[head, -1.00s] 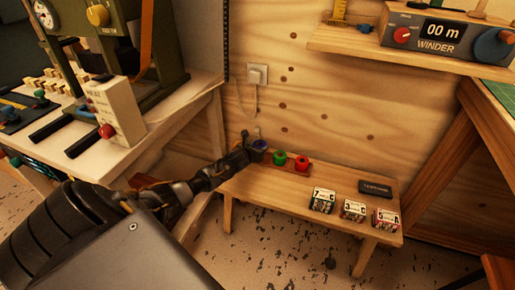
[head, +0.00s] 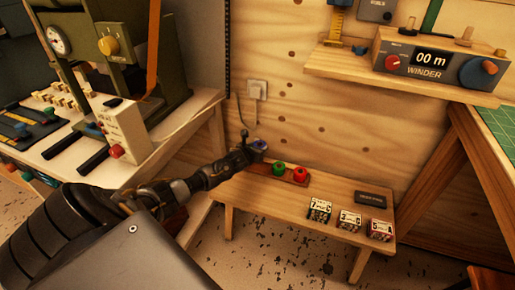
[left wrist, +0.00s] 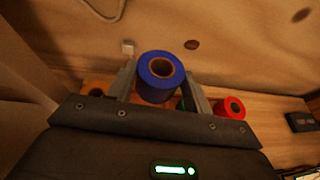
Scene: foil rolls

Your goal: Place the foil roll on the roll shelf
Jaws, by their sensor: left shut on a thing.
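My left gripper (head: 253,149) is shut on a blue foil roll (head: 260,145). In the left wrist view the blue roll (left wrist: 160,78) sits between the two fingers with its hollow core showing. It is held above the left end of the low bench, beside the wall. A reddish-brown roll strip (head: 259,168) lies on the bench and carries a green roll (head: 278,169) and a red roll (head: 300,174). My right gripper is out of view.
The low bench (head: 330,190) also bears several small printed boxes (head: 350,220) and a dark label block (head: 371,196). A wall shelf (head: 400,83) holds the winder (head: 424,60). A workbench with a green machine (head: 125,75) stands at the left.

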